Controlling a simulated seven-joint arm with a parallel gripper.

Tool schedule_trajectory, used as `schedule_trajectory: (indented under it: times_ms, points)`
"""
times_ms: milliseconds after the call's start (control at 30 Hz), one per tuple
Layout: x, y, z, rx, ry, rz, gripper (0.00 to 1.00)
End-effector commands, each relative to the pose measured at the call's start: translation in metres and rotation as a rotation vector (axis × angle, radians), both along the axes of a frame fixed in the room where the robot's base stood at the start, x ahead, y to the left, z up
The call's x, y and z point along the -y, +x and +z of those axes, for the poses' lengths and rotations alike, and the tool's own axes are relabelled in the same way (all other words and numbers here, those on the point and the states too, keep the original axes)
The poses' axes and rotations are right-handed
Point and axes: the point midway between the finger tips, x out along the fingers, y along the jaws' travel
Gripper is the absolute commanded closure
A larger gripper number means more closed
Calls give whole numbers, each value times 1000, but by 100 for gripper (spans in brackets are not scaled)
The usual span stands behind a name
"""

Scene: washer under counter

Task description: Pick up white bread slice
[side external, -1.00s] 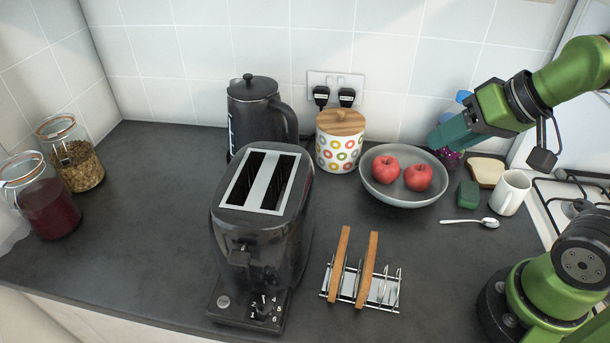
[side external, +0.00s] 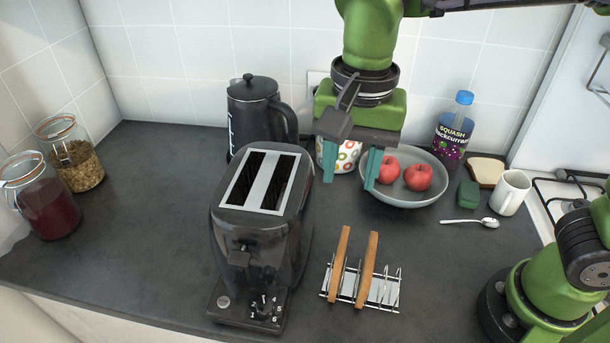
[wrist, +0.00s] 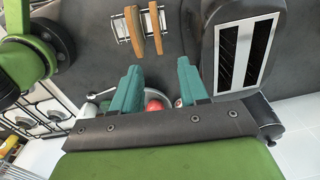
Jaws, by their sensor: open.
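A white bread slice (side external: 486,170) with a brown crust lies flat at the back right of the counter, behind the white mug. Two brown-edged slices (side external: 367,268) stand upright in a wire toast rack (side external: 388,290) at the front; they also show in the wrist view (wrist: 135,31). My gripper (side external: 350,182) is open and empty, its teal fingers pointing down above the counter, in front of the patterned jar and the fruit bowl's left side. It is behind and above the rack, well left of the flat slice. In the wrist view the fingers (wrist: 158,70) are apart.
A black toaster (side external: 262,225) with empty-looking slots stands left of the rack, a kettle (side external: 258,115) behind it. A grey bowl (side external: 405,202) of red apples, a squash bottle (side external: 455,130), a green block (side external: 468,194), a spoon (side external: 470,222) and a mug (side external: 512,192) occupy the right.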

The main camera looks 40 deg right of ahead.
Motion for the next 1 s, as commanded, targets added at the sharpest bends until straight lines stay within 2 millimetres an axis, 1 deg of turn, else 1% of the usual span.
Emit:
schedule_trajectory:
  times_ms: [67,167,400,500,600,833,1000]
  points:
    - [1,-1,-7,-8,-3,-24,56]
    - [1,-1,-24,-10,-4,-26,56]
    - [0,0,-77,-10,-4,-22,56]
    - [0,0,-96,-11,-3,-23,56]
    - [0,0,-109,-8,-1,-24,56]
    - [1,0,-125,-7,0,-24,56]
    - [2,-3,-151,-9,-2,-24,56]
